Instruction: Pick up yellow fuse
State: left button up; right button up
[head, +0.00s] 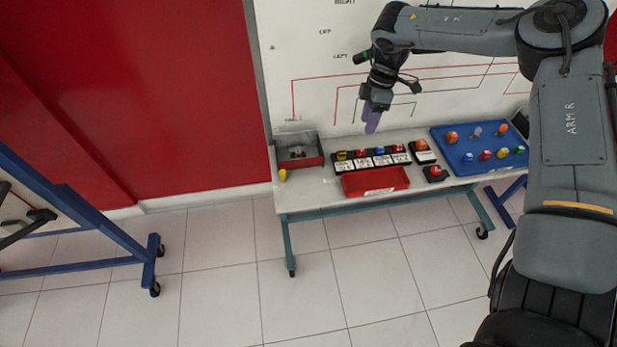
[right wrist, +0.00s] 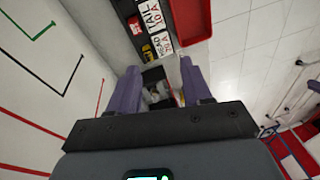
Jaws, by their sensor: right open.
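Several small yellow things show in the head view. One yellow piece (head: 283,174) is at the left front corner of the table, beside a grey and red bin (head: 299,150). A yellow-topped fuse (head: 341,156) sits at the left end of the black fuse holder row (head: 370,163), and another yellow knob (head: 502,153) is on the blue tray (head: 460,157). My right gripper (head: 372,119) points down above the back of the table, apart from all of them. In the right wrist view its purple fingers (right wrist: 163,88) are spread and empty, with the bin beyond them. My left gripper is out of view.
A red tray (head: 375,182) lies in front of the fuse row, with a small red-knobbed block (head: 435,173) to its right. The white wiring panel (head: 330,75) rises behind the table (head: 330,203). A blue wheeled frame (head: 90,225) stands at the left.

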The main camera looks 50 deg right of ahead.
jog(key=w+a+f+n+h+b, duration=0.1)
jog(key=w+a+b, duration=0.15)
jog(key=w, duration=0.25)
jog(key=h+b, duration=0.1)
jog(key=b, duration=0.6)
send_over(342, 152)
jog(key=shift+n, duration=0.3)
notch_tip(342, 152, down, 8)
jog(key=shift+w, duration=0.1)
jog(key=f+b, duration=0.1)
jog(key=f, duration=0.1)
jog(key=f+b, duration=0.1)
jog(key=f, duration=0.1)
jog(key=shift+s+a+f, duration=0.1)
jog(key=shift+s+f, duration=0.1)
jog(key=shift+f+b, duration=0.35)
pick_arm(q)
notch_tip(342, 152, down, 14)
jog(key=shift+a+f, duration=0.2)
pick_arm(e)
grip_shut()
